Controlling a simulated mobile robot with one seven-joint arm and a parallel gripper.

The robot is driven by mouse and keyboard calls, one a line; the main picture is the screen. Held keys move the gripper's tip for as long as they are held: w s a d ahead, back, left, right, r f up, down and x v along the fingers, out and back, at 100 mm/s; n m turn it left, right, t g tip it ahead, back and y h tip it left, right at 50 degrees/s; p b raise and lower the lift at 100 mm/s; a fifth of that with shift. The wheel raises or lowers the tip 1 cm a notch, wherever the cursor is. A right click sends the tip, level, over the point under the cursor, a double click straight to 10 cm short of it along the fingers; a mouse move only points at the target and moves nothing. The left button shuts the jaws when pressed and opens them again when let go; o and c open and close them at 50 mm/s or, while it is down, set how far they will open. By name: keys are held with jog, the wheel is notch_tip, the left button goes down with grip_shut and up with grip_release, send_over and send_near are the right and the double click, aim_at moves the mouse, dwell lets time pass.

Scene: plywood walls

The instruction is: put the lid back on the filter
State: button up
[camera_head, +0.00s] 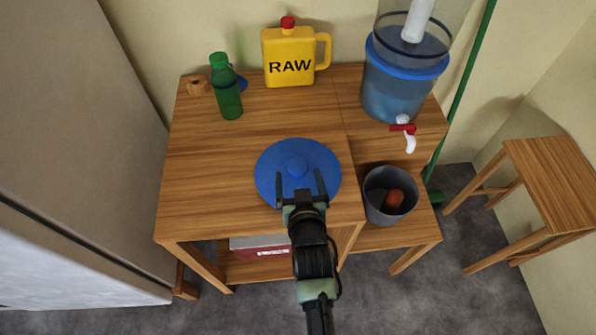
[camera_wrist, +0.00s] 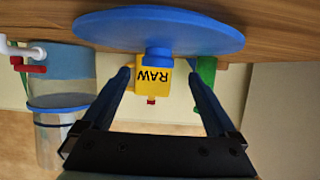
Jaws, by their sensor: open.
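The blue round lid (camera_head: 270,185) lies flat on the wooden table near its front edge, with its knob up. The filter (camera_head: 395,92) stands at the back right, a clear vessel with blue bands, a white cylinder in its upper part and a red-and-white tap. My gripper (camera_head: 299,173) is open and empty above the lid, its fingers pointing toward the back. In the wrist view, which is upside down, the lid (camera_wrist: 160,27) has its knob just ahead of and between the fingertips (camera_wrist: 159,74); they appear apart from it. The filter (camera_wrist: 62,115) shows at left. Its rim is cut off in the head view.
A yellow RAW jug (camera_head: 289,58) and a green bottle (camera_head: 226,90) stand at the table's back. A grey bin (camera_head: 375,208) with a reddish-brown thing inside stands right of the lid, on a lower shelf. A wooden stool (camera_head: 555,170) is at right. The table's left part is clear.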

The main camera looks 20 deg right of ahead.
aim_at(298, 167)
jog(key=shift+b+x, duration=0.5)
jog(key=shift+x, duration=2.25)
jog(key=shift+s+d, duration=0.1)
jog(key=shift+d, duration=0.05)
grip_shut()
